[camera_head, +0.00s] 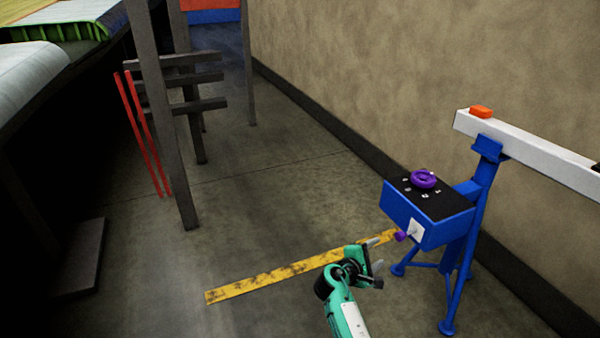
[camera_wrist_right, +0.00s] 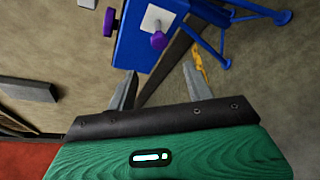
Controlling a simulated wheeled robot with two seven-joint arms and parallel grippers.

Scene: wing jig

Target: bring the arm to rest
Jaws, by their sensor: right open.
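My right arm, green, comes in from the bottom of the head view. Its right gripper (camera_head: 376,262) is open and empty, in front of and a little below the blue box on the stand. In the right wrist view the two grey fingers of the gripper (camera_wrist_right: 158,88) stand wide apart with nothing between them. The blue box (camera_wrist_right: 135,35) with a purple knob (camera_wrist_right: 158,40) shows beyond the fingers, apart from them. My left gripper is not in view.
The blue stand (camera_head: 466,240) carries a box with a black top, a purple ring (camera_head: 423,179) and a white beam (camera_head: 530,152) with an orange block (camera_head: 481,112). A yellow floor strip (camera_head: 270,277) lies left. Grey posts (camera_head: 165,110) and red rods stand further left. Floor between is clear.

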